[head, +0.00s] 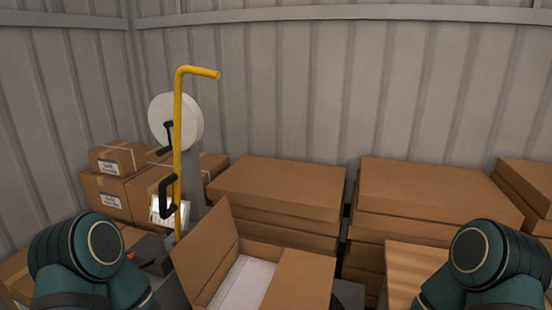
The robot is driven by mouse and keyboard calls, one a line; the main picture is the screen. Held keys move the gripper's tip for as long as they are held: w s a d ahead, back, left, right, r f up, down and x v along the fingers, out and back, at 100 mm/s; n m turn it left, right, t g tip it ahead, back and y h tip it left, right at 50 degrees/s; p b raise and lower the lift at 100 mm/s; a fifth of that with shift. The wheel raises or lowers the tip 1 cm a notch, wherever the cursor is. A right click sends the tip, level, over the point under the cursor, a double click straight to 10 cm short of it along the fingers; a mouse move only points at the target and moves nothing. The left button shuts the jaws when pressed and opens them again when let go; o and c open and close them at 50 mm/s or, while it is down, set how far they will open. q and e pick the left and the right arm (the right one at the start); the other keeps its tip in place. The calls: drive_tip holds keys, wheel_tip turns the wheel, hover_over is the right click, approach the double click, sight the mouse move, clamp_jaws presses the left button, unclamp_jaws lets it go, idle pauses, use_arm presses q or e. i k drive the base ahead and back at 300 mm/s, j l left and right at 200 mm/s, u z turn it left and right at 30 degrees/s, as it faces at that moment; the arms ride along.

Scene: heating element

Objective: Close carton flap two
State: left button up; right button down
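An open carton (262,254) stands at the bottom centre of the head view, between my two arms. Its left flap (208,250) stands up and leans outward to the left. A right flap (303,279) is raised on its right side. A pale white item (243,284) shows inside. The carton's front is cut off by the frame edge. Which flap is flap two I cannot tell. My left arm comes in at the lower left and my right arm at the lower right. Both grippers are outside the frame.
Stacks of flat cartons (280,186) stand behind the open carton, with another stack (430,190) to the right. A yellow pole (178,130) with black handles rises left of the carton. Small boxes (108,196) are piled at the left. A corrugated wall (350,80) closes the back.

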sight(195, 260)
drive_tip(key=j+z, duration=0.15)
drive_tip(key=j, duration=2.3)
drive_tip(key=i+l, duration=0.35)
drive_tip(key=l, duration=0.25)
